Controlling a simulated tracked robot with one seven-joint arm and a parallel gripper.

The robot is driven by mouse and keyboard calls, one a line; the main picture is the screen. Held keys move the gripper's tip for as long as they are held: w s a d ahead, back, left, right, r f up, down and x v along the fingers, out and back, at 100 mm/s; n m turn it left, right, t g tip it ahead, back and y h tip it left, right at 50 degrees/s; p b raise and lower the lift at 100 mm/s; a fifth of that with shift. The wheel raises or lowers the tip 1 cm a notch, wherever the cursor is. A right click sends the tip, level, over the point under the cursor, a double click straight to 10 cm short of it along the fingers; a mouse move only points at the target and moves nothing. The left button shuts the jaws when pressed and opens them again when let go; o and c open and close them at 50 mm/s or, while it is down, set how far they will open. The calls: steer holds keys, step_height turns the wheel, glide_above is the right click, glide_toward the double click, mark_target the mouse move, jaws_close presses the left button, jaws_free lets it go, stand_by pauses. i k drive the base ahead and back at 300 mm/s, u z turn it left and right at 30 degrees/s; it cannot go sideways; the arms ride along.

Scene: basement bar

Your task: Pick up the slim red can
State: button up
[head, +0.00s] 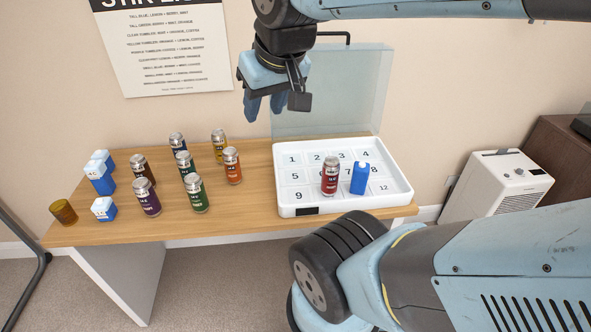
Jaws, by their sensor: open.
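A slim red can (330,177) with a silver top stands upright in the white numbered tray (288,210), near its middle. Its exact square is hard to tell, as the can covers nearby numbers. A blue carton with a white top (359,178) stands just right of the can. My gripper (274,104) hangs above the table, higher than the tray and to the left of the red can. Its fingers point down, apart and empty. It does not touch the can.
Several other cans, including an orange one (232,166) and a green one (196,193), stand on the table (240,214) left of the tray. Blue-and-white cartons (103,209) and an amber cup (63,212) are at the far left. A clear raised lid (345,95) stands behind the tray.

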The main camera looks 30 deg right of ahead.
mark_target(330, 180)
steer(key=u, duration=0.9)
steer(key=k, duration=1.75)
steer(key=z, duration=1.7)
steer(key=i, duration=1)
steer(key=u, duration=0.1)
